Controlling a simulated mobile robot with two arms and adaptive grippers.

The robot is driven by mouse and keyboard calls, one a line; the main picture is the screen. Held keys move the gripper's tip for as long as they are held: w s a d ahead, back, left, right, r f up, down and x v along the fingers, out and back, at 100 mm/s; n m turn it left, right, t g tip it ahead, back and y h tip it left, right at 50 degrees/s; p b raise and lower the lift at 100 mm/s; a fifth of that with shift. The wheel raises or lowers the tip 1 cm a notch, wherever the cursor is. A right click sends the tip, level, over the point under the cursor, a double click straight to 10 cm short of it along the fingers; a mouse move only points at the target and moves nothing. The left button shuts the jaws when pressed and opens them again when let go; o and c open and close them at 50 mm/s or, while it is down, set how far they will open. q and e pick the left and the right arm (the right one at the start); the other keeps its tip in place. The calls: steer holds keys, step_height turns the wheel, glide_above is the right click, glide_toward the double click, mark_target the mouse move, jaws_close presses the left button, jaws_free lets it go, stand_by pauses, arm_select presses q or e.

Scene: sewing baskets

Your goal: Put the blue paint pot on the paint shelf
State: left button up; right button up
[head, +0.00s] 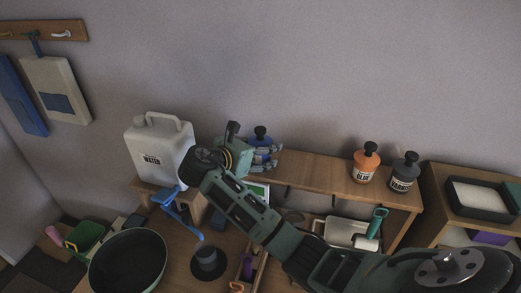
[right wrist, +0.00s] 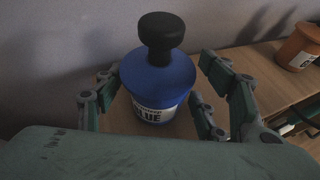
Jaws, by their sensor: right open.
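The blue paint pot (right wrist: 158,82) has a black knob lid and a white label. It stands upright on the wooden shelf (head: 315,170) against the wall; in the head view the pot (head: 261,138) is partly hidden by my gripper. My right gripper (right wrist: 160,105) is open, with its fingers on both sides of the pot. In the wrist view a gap shows at the right fingers; whether the left ones touch it I cannot tell. In the head view the right gripper (head: 264,153) is at the shelf's left part. My left gripper is not in view.
An orange glue jar (head: 366,163) and a dark varnish jar (head: 404,174) stand on the shelf's right part. A white water canister (head: 160,148) is at the left. A dark bowl (head: 128,262) sits at the lower left. Shelf between pot and orange jar is clear.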

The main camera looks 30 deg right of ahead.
steer(key=b+v, duration=0.1)
steer(key=v, duration=1.1)
steer(key=shift+b, duration=0.3)
steer(key=shift+f, duration=0.15)
